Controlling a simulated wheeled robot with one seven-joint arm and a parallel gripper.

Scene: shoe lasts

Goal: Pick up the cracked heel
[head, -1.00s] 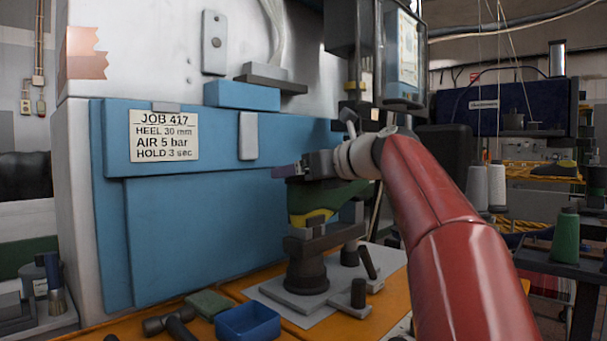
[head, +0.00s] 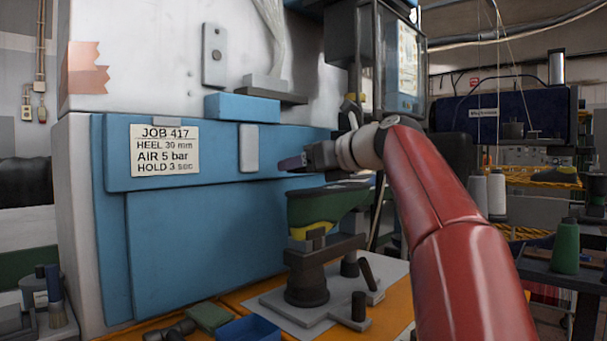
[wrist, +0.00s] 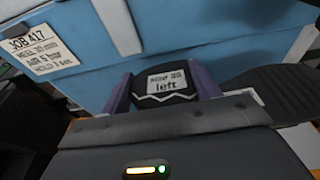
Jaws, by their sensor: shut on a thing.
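The cracked heel (wrist: 178,98) is a black block with a white zigzag line across it and a white label reading "left"; the label's upper line is too small to read. In the wrist view it sits between the two purple fingers of my gripper (wrist: 163,90), which is shut on it. In the head view my gripper (head: 293,163) is held just above a green and yellow shoe last (head: 322,208), with a gap between them. The heel cannot be made out there.
The last stands sole up on a dark clamp stand (head: 307,280). A blue and white machine (head: 205,225) with a job sign (head: 164,149) is close behind my gripper. A blue tray (head: 250,329) and a green block (head: 208,317) lie on the orange bench.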

